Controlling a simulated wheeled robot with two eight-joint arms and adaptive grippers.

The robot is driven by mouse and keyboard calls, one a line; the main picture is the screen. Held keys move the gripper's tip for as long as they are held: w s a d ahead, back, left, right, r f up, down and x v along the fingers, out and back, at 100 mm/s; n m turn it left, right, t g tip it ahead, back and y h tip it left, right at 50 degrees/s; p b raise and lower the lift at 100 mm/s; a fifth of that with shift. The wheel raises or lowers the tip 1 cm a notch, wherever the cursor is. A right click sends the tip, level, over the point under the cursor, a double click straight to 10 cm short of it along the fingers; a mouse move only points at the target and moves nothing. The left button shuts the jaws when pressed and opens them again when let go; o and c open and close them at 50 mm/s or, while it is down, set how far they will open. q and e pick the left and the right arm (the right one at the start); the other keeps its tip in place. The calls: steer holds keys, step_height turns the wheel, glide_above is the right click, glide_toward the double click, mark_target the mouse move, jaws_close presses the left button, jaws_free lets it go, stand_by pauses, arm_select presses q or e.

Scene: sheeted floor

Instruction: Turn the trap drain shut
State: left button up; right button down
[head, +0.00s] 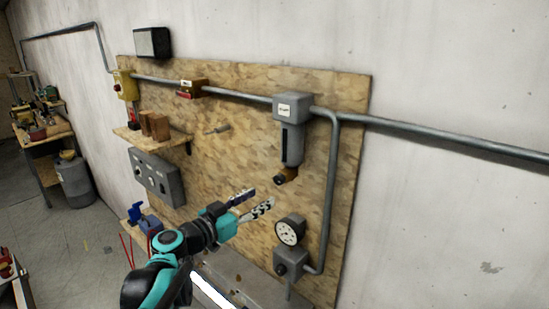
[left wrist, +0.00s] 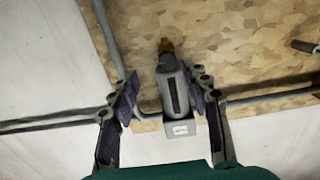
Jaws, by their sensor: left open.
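The trap is a grey box with a label and a hanging cylindrical bowl (head: 292,145), fixed to the wooden board on the pipe. Its drain (head: 286,176) is a small brown and dark fitting at the bowl's lower end. My left gripper (head: 263,199) is open and empty, below and a little left of the drain, apart from it. In the left wrist view the trap (left wrist: 171,92) appears upside down between the spread fingers (left wrist: 160,76), with the drain (left wrist: 166,46) beyond the tips. Whether the drain is open cannot be told. My right gripper is not in view.
A round gauge (head: 290,231) on a grey box (head: 290,262) sits below the trap. A pipe (head: 331,190) runs down to its right. A peg (head: 217,129), a wooden shelf (head: 150,138) and a grey control panel (head: 155,176) are to the left.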

mark_target(277, 180)
arm_select(q)
steer(key=x, duration=0.2)
steer(key=r+p+x, duration=0.1)
steer(key=x, duration=0.4)
steer(key=shift+w+a+r+p, duration=0.25)
steer(key=shift+w+p, duration=0.1)
steer(key=shift+w, duration=0.15)
steer(key=shift+w+d, duration=0.1)
steer(key=shift+w, duration=0.25)
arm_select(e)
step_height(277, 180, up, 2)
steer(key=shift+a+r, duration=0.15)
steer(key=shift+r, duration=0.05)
arm_select(q)
steer(key=shift+s, duration=0.1)
steer(key=shift+d, duration=0.1)
steer(key=shift+c, duration=1.3)
jaws_close()
